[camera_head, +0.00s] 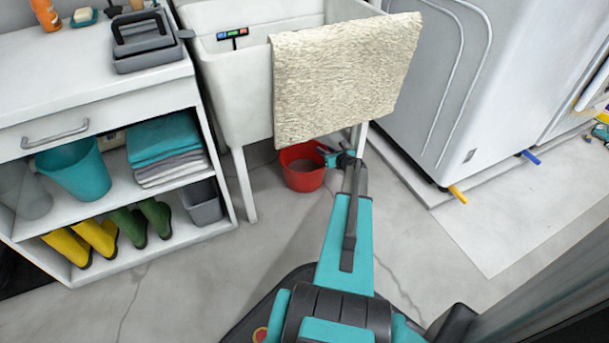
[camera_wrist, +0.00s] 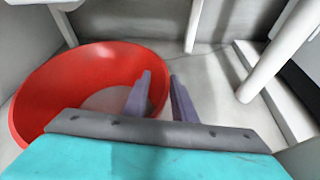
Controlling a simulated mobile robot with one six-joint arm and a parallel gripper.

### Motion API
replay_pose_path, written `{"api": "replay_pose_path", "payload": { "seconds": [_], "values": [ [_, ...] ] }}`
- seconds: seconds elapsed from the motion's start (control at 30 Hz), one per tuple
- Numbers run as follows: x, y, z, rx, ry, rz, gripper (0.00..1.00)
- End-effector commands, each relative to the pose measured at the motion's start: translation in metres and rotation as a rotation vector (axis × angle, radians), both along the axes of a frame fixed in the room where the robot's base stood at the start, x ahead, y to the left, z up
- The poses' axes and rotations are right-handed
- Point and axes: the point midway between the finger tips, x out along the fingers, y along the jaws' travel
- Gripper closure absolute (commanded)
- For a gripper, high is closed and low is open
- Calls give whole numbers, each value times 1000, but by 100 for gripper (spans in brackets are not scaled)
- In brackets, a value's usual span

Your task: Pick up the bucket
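A red bucket (camera_head: 302,176) stands on the floor under the sink, behind the sink's front leg. In the wrist view the red bucket (camera_wrist: 75,75) fills the left side and looks empty. My gripper (camera_head: 326,154) is at the bucket's right rim. In the wrist view its two fingers (camera_wrist: 159,76) are apart, the left one over the bucket's inside and the right one outside the wall. The rim's right edge lies between them, with a visible gap; contact is not clear. The rim's near part is hidden behind my gripper body.
A white sink (camera_head: 240,95) with a hanging beige mat (camera_head: 340,75) is above the bucket. Its legs (camera_head: 244,187) stand close by. A shelf unit (camera_head: 150,195) at left holds a teal bucket (camera_head: 76,170), towels and boots. A white appliance (camera_head: 450,80) stands at right.

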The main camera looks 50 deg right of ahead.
Motion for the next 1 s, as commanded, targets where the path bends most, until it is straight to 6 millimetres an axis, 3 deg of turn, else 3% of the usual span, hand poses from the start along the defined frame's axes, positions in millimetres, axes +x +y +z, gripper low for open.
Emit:
{"api": "replay_pose_path", "payload": {
  "seconds": [0.07, 0.2, 1.0],
  "values": [
    [0, 0, 0, 0, 0, 0, 79],
    [0, 0, 0, 0, 0, 0, 100],
    [-1, 1, -3, 1, 3, 0, 100]
  ]
}}
